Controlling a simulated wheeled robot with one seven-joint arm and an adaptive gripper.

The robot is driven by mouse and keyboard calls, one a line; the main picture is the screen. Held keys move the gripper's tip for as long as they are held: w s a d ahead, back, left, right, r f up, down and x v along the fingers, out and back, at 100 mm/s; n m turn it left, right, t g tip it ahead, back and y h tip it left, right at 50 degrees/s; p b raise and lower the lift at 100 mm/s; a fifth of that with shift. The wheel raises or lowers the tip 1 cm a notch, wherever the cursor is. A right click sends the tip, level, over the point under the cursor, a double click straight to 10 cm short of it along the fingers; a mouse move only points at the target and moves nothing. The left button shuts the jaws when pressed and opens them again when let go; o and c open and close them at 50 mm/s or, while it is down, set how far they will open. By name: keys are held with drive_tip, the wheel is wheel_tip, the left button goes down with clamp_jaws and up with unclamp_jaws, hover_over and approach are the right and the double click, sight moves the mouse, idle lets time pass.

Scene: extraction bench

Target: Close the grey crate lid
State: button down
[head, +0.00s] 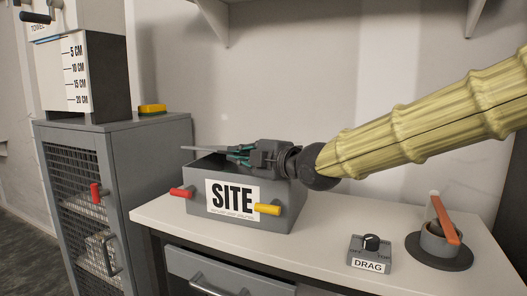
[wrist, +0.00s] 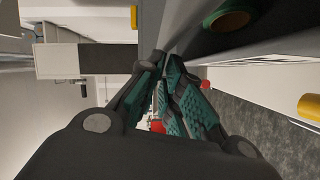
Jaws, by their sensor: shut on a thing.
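The grey crate (head: 186,181) stands on the bench, with a white SITE label on its front, a red handle at left and a yellow one at right. Its dark inside shows below my gripper. The grey lid (head: 200,149) shows as a thin strip, nearly edge-on, above the crate's back left. My gripper (head: 233,153) is over the crate with its teal fingers close together, shut on the lid. In the wrist view, the teal fingers (wrist: 168,92) close at the grey strip of the lid (wrist: 152,24). Much of the lid is hidden.
A mesh-front cabinet (head: 150,150) stands at left, with a yellow block (head: 152,109) on top. On the bench (head: 320,235) at right are a DRAG knob box (head: 369,254) and a round grey device with an orange lever (head: 446,222). A shelf hangs above.

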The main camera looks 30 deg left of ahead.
drive_tip(key=shift+s+f+b, duration=0.15)
drive_tip(key=shift+f+b, duration=0.05)
drive_tip(key=shift+f, duration=0.45)
drive_tip(key=shift+s+f+b, duration=0.15)
drive_tip(key=shift+f+b, duration=0.05)
drive_tip(key=shift+f, duration=0.45)
drive_tip(key=c, duration=1.6)
unclamp_jaws()
drive_tip(key=shift+d, duration=0.1)
drive_tip(key=v, duration=1.2)
